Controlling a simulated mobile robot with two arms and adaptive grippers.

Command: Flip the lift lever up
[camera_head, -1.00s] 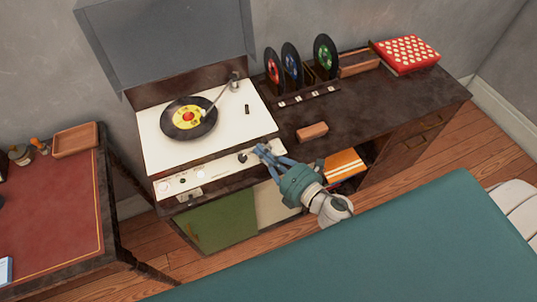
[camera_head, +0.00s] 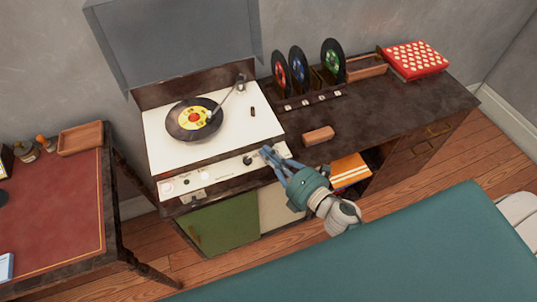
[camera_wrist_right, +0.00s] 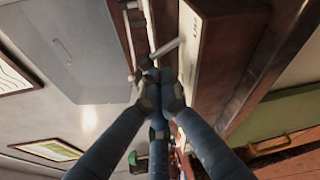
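The record player (camera_head: 160,155) has a white deck with a black record (camera_head: 180,129) on it. Its tonearm (camera_head: 228,100) reaches over the record. A small dark upright piece (camera_head: 252,112) stands on the deck right of the tonearm, and a dark knob (camera_head: 247,160) sits on the front panel. I cannot tell for sure which part is the lift lever. My right gripper (camera_head: 266,151) is at the right end of the front panel, fingers drawn together. In the right wrist view, its fingertips (camera_wrist_right: 158,82) meet just below a pale metal lever (camera_wrist_right: 166,48); I cannot tell whether they touch.
The player's grey lid (camera_head: 175,45) stands open behind. Records in a rack (camera_head: 312,102), a brown block (camera_head: 318,135) and a red dotted box (camera_head: 415,57) are on the cabinet top to the right. A red-topped desk (camera_head: 60,215) is at the left.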

